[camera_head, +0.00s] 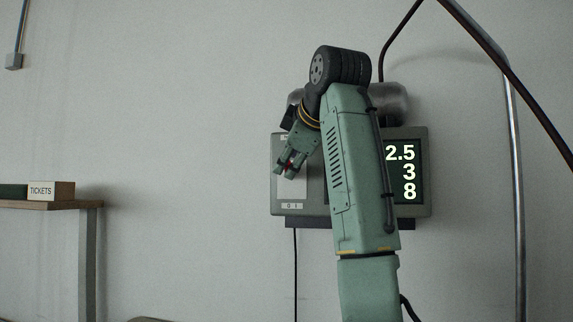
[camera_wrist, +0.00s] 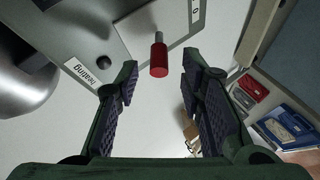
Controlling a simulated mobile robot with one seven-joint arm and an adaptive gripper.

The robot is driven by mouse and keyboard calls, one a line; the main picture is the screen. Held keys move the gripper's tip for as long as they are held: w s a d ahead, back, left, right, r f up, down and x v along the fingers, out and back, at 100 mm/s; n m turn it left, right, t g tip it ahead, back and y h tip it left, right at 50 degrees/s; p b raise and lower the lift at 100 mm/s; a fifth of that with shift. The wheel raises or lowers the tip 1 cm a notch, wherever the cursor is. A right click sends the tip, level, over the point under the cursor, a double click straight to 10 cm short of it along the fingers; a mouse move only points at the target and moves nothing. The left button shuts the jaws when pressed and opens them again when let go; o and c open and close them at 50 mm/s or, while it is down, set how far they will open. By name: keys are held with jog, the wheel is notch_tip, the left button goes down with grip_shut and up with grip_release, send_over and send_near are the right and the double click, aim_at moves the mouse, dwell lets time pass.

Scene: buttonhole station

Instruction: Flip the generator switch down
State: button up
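The switch is a metal lever with a red cylindrical tip (camera_wrist: 159,58), sticking out from a grey panel between my fingers in the wrist view. A bit of red (camera_head: 287,167) shows at my gripper in the head view. My gripper (camera_head: 288,168) is in front of the left part of the grey wall box (camera_head: 278,208). In the wrist view my gripper (camera_wrist: 160,85) is open, with one finger on each side of the red tip and gaps on both sides. The lever's base is partly seen on the panel (camera_wrist: 80,30). My arm hides the middle of the box.
A display (camera_head: 405,172) reading 2.5, 3 and 8 is on the box's right. A metal cylinder (camera_head: 393,103) sits above it. A shelf (camera_head: 50,204) with a TICKETS box (camera_head: 52,191) is at left. A metal pipe (camera_head: 516,200) runs at right.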

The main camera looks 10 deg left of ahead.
jog(key=shift+x, duration=1.45)
jog(key=shift+c, duration=0.2)
grip_shut()
